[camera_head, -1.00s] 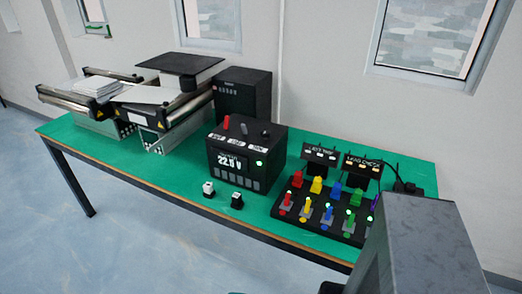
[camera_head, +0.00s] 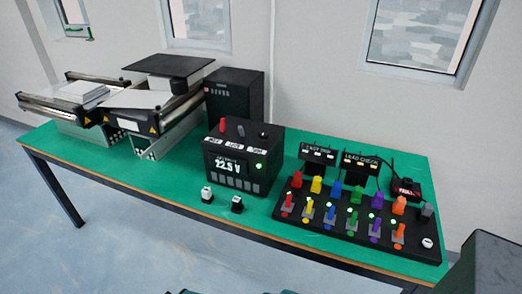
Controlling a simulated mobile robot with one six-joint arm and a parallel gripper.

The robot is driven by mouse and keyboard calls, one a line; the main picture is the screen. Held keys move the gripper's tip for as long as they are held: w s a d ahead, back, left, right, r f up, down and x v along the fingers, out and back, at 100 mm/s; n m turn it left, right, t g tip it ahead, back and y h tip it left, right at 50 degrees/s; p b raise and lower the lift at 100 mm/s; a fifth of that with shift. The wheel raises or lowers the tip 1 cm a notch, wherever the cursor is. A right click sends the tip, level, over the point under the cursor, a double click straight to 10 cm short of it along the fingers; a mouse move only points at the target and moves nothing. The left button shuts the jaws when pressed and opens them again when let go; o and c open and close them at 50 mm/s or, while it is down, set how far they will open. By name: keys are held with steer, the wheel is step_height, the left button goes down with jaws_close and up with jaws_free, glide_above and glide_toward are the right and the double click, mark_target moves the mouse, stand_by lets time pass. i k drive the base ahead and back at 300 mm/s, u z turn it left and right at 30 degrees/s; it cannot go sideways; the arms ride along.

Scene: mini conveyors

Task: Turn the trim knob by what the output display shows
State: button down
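The black supply box (camera_head: 232,182) stands mid-table. Its output display (camera_head: 228,163) appears to read 22.5 V, and a green light (camera_head: 258,166) glows beside it. On top are a red knob (camera_head: 222,125), a small dark knob with a pale mark (camera_head: 241,130) and a black knob (camera_head: 263,133). White labels (camera_head: 236,145) sit in front of them, too small to read, so I cannot tell which is the trim knob. My gripper's fingers do not show; only dark parts, likely mine, show along the bottom edge.
Two small black-and-white blocks (camera_head: 237,204) sit in front of the box. A black board (camera_head: 336,232) with several coloured plugs lies right, with two small displays (camera_head: 360,164) behind it. Conveyors (camera_head: 149,112) stand left. The green table (camera_head: 135,184) is bare at front left.

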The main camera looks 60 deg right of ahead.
mark_target(263, 135)
steer(key=u, duration=0.4)
steer(key=k, duration=0.15)
steer(key=z, duration=2.1)
steer(key=k, duration=0.9)
steer(key=u, duration=0.2)
steer(key=i, duration=0.7)
